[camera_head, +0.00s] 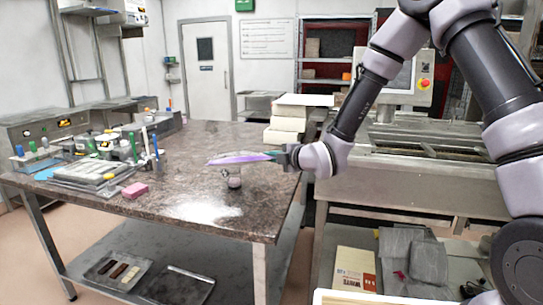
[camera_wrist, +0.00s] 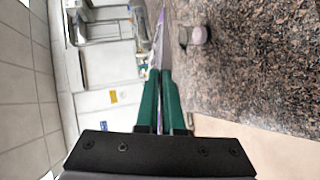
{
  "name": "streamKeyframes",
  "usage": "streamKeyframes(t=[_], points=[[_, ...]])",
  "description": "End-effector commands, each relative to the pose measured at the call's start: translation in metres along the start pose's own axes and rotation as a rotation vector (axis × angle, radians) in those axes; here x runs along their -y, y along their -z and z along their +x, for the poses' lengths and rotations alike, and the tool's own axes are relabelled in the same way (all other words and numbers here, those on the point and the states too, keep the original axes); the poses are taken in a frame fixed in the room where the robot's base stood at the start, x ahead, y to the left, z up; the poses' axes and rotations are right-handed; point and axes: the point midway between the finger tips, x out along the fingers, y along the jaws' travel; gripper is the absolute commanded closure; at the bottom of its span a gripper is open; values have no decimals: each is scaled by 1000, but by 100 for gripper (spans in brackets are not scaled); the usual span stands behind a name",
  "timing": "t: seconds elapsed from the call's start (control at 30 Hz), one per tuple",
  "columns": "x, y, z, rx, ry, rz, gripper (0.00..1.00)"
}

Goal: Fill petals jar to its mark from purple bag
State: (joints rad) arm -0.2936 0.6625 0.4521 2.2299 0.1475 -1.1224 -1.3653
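My gripper (camera_head: 285,157) is shut on the purple bag (camera_head: 240,158) and holds it by its right end. The bag is thin, nearly flat and level, with a teal tint near the fingers, and sits above the table. In the wrist view the green fingers (camera_wrist: 160,75) are close together with the purple edge of the bag (camera_wrist: 158,35) beyond them. A small clear jar (camera_head: 234,182) stands on the stone table just below the bag. The jar also shows in the wrist view (camera_wrist: 196,35), to the right of the bag. Its mark and fill level are too small to tell.
The stone-topped table (camera_head: 195,150) is clear around the jar. A pink block (camera_head: 135,190), a grey tray stack (camera_head: 92,172) and several bottles stand at its left. White stacked boxes (camera_head: 290,122) stand behind the gripper. A metal machine (camera_head: 415,185) stands at the right.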

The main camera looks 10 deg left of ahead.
Motion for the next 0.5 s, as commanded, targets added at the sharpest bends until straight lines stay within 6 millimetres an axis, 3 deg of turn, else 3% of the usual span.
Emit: streamKeyframes(t=[0.5], points=[[-26, -3, 9, 0, 159, 72, 100]])
